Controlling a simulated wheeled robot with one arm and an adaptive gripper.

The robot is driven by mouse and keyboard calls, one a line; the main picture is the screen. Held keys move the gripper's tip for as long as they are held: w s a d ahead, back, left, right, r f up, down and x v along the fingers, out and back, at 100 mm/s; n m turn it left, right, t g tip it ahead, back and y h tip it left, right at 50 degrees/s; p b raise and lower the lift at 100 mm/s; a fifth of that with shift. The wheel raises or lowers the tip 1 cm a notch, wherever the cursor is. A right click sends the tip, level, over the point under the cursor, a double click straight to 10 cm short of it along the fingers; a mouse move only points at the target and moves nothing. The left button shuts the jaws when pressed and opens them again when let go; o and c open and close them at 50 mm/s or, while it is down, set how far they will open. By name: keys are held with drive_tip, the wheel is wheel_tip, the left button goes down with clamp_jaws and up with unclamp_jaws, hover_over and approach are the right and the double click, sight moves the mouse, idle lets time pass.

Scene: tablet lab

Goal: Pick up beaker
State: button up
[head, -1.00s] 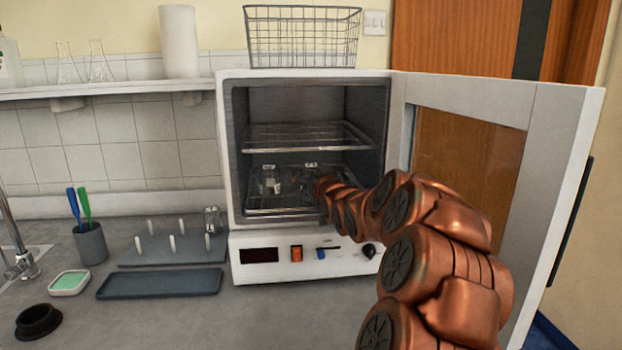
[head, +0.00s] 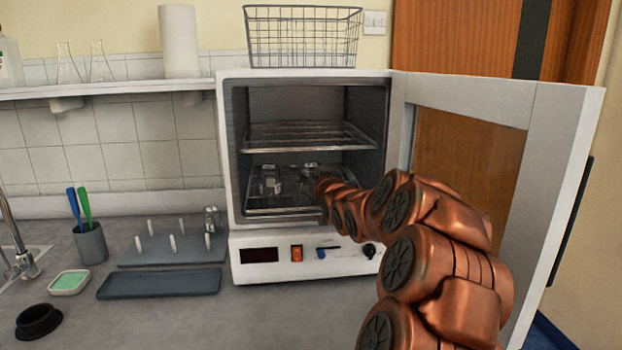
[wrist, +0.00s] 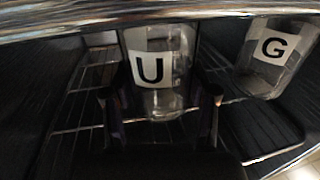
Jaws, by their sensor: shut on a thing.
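A clear glass beaker with a white label "U" (wrist: 150,68) stands upright in the middle of the wrist view. My gripper (wrist: 160,102) has one finger on each side of it and is shut on it. A second clear beaker with a "G" label (wrist: 272,50) is to the right, apart from my gripper. In the head view, glassware (head: 269,183) shows on the lower rack of the open oven (head: 224,160), with my arm reaching in from the right. The fingers are hard to make out there, and I cannot tell which beaker is which.
An upper wire rack (head: 300,137) is above the glassware. The oven door (head: 560,130) stands open at the right, beside my arm. A wire basket (head: 300,38) sits on top of the oven. A grey tray (head: 160,283) and peg board (head: 140,250) are on the counter left.

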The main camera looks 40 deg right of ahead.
sight(311, 165)
drive_tip(key=shift+r, duration=0.1)
drive_tip(key=shift+r+b, duration=0.45)
drive_tip(key=shift+r, duration=1.25)
drive_tip(key=s+a+r+b, duration=0.1)
drive_tip(key=s+b, duration=0.2)
drive_tip(key=s, duration=1.3)
drive_tip(key=shift+a+r, duration=0.15)
drive_tip(key=shift+r, duration=0.05)
